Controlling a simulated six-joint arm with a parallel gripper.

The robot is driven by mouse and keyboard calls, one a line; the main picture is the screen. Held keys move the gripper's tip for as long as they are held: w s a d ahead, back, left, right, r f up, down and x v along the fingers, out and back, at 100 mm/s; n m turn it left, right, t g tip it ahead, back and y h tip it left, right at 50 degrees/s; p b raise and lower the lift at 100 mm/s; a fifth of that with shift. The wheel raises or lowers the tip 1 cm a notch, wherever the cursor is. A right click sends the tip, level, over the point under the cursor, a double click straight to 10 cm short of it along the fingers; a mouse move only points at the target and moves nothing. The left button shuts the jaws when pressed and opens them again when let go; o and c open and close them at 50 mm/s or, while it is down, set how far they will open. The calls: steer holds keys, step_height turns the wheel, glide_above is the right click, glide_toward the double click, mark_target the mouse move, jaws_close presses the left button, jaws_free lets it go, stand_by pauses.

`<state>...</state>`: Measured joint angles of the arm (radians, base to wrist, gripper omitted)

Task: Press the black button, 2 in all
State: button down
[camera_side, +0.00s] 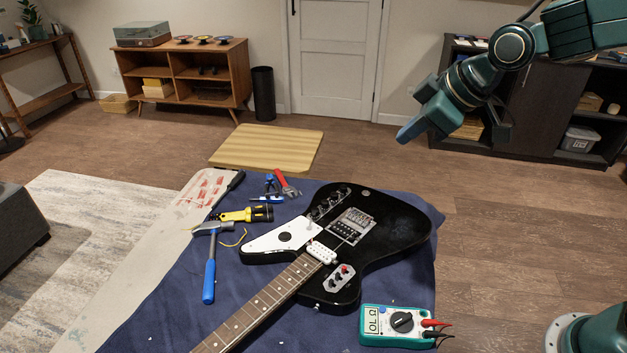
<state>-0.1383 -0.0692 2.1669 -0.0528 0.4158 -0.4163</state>
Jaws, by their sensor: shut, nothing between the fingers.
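A small grey plate (328,287) lies on the lower edge of the black guitar body (385,240). It bears a red button and dark round parts that look like black buttons (335,279); they are too small to tell apart clearly. My gripper (403,138) is shut and empty. It hangs in the air at the upper right, well above and apart from the guitar, with its tip pointing down and left. Nothing hides the plate.
The guitar lies on a blue cloth (170,310). A multimeter (370,338) with red and black leads stands at the lower right. The air above the guitar is clear.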

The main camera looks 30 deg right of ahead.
steer(key=w+a+f+n+y, duration=0.1)
steer(key=w+a+f+n, duration=0.1)
steer(key=w+a+f, duration=0.3)
steer(key=w+a+f+n, duration=0.2)
steer(key=w+f, duration=0.1)
steer(key=w, duration=0.3)
steer(key=n+t+y, duration=0.1)
steer(key=n+y, duration=0.1)
steer(key=n, duration=0.2)
glide_above(285, 235)
step_height(285, 235, down, 12)
steer(key=shift+s+d, duration=0.25)
steer(key=shift+s, duration=0.2)
steer(key=shift+f, duration=0.15)
steer(key=shift+f, duration=4.35)
steer(key=shift+f, duration=0.85)
steer(key=shift+r, duration=0.85)
